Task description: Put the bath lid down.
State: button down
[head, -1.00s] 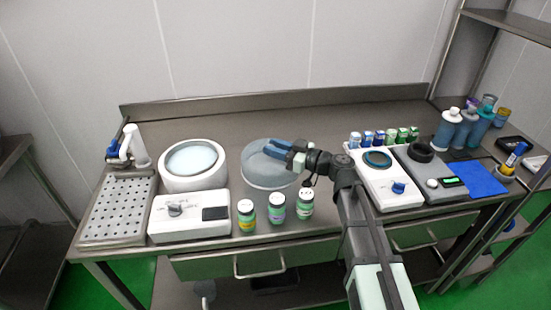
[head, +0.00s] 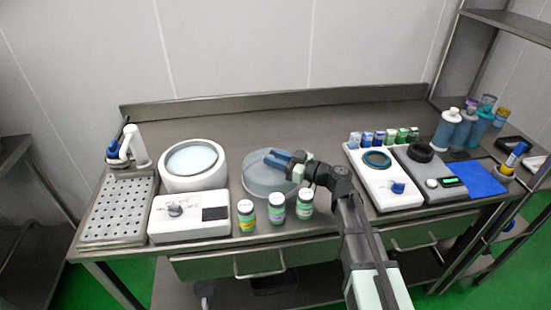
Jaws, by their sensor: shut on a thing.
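The bath lid (head: 266,183) is a round, translucent grey-blue disc in the middle of the bench, right of the white bath. My gripper (head: 279,157), with blue fingers, is shut on the lid at its upper side. The lid looks about level and is at or very near the steel bench top; I cannot tell whether it touches. The round white bath (head: 165,182) is uncovered, with pale liquid showing inside.
Several capped bottles (head: 276,208) stand just in front of the lid. A white control box (head: 189,217) and a perforated tray (head: 117,208) are at left. White and grey devices (head: 384,188) stand at right. The bench (head: 260,118) behind the lid is clear.

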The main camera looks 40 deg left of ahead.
jog(key=shift+s+f, duration=0.15)
jog(key=shift+f, duration=0.45)
jog(key=c, duration=0.8)
grip_release()
jog(key=shift+c, duration=0.2)
jog(key=shift+s, duration=0.1)
jog(key=shift+r, duration=0.5)
jog(key=w+d, duration=0.2)
jog(key=d, duration=0.9)
jog(key=shift+w+d+r, duration=0.15)
jog(key=shift+d+r, duration=0.1)
jog(key=shift+d, duration=0.15)
